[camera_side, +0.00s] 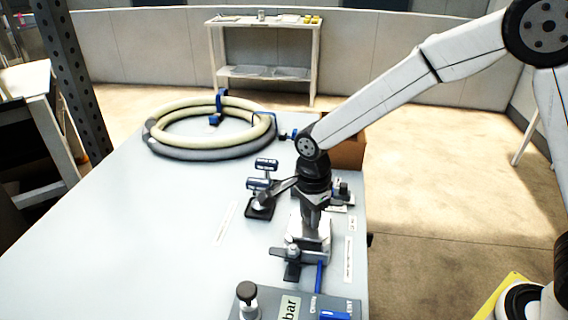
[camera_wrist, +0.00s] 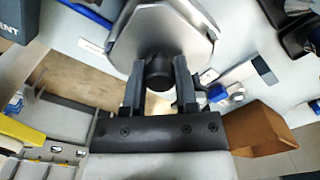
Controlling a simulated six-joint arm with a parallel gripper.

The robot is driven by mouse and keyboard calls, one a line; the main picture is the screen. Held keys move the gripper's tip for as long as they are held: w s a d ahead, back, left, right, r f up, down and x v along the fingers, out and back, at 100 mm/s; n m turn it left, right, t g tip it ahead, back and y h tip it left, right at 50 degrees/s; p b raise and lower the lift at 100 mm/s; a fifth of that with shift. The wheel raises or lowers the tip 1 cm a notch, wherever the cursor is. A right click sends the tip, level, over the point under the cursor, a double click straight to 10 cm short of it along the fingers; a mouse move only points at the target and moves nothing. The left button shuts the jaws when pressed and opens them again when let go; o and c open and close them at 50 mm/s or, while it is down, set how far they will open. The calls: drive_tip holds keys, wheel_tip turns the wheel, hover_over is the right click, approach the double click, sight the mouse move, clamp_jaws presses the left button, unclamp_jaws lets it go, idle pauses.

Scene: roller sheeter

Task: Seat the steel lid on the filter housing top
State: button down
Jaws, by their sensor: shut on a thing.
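In the wrist view, a steel lid (camera_wrist: 160,28) with angled corners fills the top middle, with a black knob (camera_wrist: 159,74) at its near edge in the picture. My gripper (camera_wrist: 158,68) is shut on this knob, one finger on each side. In the side view, my gripper (camera_side: 314,222) points down over a pale steel block (camera_side: 309,240) near the table's right edge, which looks like the filter housing. My gripper hides much of its top. I cannot tell whether the lid touches the housing or hangs above it.
A clamp-like black part (camera_side: 291,262) and a panel with a black knob post (camera_side: 247,295) lie in front. A hose coil (camera_side: 210,125) and brown box (camera_side: 347,152) are behind. The table's left side is clear.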

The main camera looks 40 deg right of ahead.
drive_tip(key=shift+f, duration=0.3)
idle(0.4)
unclamp_jaws()
idle(0.5)
drive_tip(key=shift+r, duration=3.5)
